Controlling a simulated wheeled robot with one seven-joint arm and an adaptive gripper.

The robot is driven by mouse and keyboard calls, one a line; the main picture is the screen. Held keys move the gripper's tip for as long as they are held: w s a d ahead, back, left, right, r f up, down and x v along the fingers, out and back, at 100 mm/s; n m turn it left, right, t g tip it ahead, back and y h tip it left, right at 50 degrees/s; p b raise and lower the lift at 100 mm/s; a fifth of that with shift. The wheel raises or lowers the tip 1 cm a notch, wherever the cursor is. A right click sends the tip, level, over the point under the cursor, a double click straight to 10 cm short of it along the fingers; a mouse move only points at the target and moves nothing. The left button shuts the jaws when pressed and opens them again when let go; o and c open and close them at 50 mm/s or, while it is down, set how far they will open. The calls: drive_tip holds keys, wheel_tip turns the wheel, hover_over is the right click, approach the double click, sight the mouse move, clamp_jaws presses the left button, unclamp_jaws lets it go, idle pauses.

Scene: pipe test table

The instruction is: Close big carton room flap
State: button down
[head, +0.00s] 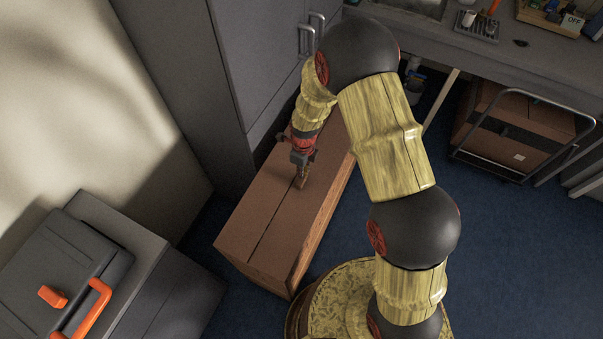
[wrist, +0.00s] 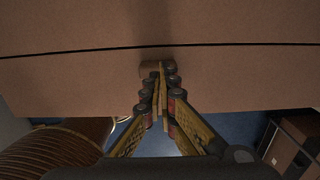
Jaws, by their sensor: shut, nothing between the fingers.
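The big carton (head: 255,228) stands on the floor in front of the grey cabinet, below my arm. Its top flaps lie about flat, with a thin dark seam running along the length between them. In the wrist view the carton top (wrist: 80,75) fills the upper part, with the seam crossing from side to side. My gripper (head: 301,182) is shut and empty, pointing down at the carton top near the seam. In the wrist view its fingertips (wrist: 158,72) are together over the near flap, just short of the seam. I cannot tell whether they touch it.
A grey cabinet (head: 262,60) with handles rises close behind the carton. A dark case with orange handles (head: 60,270) sits on a grey unit at lower left. A cart with another carton (head: 510,140) is at right. Blue floor (head: 500,240) is free at right.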

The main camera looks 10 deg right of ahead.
wheel_tip(320, 180, up, 10)
drive_tip(key=shift+s+d+r, duration=0.15)
drive_tip(key=shift+d+r, duration=0.05)
drive_tip(key=shift+r, duration=0.05)
drive_tip(key=s+d+r+n+t+b, duration=0.2)
drive_tip(key=s+d+r+n+b, duration=0.2)
drive_tip(key=s+r+n, duration=0.7)
drive_tip(key=s+d+r+n+t+b, duration=0.3)
drive_tip(key=s+d+r+n+b, duration=0.2)
drive_tip(key=s+r+n, duration=0.7)
drive_tip(key=shift+s+d+n+b, duration=0.3)
drive_tip(key=shift+s+d+n, duration=0.05)
drive_tip(key=shift+d+n, duration=0.55)
